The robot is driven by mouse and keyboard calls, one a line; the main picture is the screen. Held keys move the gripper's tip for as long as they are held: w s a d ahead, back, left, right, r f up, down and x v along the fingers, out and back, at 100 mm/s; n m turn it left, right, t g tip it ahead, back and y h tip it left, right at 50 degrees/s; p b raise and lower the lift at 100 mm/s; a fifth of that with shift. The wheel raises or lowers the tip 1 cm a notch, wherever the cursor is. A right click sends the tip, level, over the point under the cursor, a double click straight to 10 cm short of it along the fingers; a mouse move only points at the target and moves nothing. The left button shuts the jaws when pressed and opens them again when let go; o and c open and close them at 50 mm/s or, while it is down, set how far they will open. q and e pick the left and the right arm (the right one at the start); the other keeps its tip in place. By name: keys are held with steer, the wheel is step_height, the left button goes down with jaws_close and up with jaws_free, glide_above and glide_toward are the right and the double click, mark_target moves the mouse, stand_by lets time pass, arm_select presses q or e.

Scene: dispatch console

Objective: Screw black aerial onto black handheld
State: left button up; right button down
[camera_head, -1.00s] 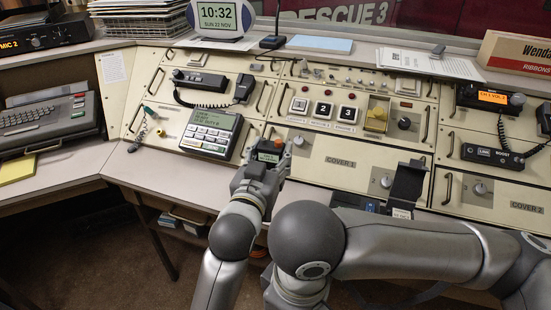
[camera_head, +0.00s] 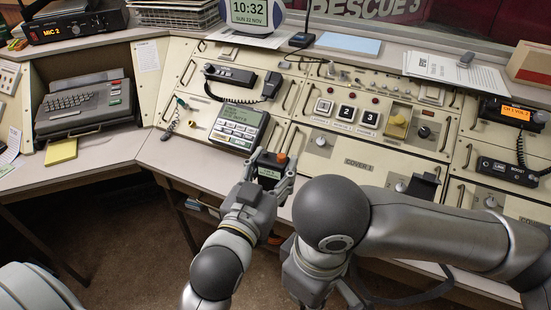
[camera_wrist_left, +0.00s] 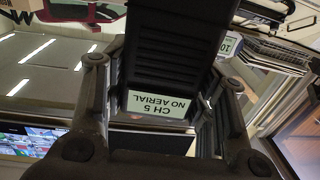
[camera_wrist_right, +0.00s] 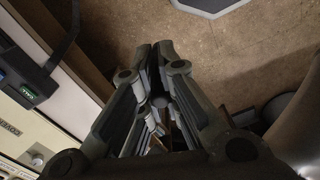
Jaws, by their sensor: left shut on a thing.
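The black handheld (camera_head: 270,170), with a small lit screen and an orange-red knob on top, is upright in my left gripper (camera_head: 266,184), in front of the console's edge. In the left wrist view the handheld (camera_wrist_left: 165,50) fills the upper middle between the fingers, with a label reading "CH 5 NO AERIAL". My right gripper (camera_wrist_right: 155,50) points down over the brown floor; its fingertips are together and I see nothing held in them. In the head view it is hidden behind my right arm. I cannot make out the black aerial in any view.
A keypad unit (camera_head: 240,126) stands on the console behind the handheld. A black holder-like item (camera_head: 420,188) stands at the console's front right, partly behind my right arm. A keyboard terminal (camera_head: 85,105) and yellow pad (camera_head: 61,151) are at left. The left desk's front strip is clear.

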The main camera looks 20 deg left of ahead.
mark_target(268, 183)
stand_by(0.3)
arm_select(q)
steer(key=o, duration=0.7)
steer(key=c, duration=0.8)
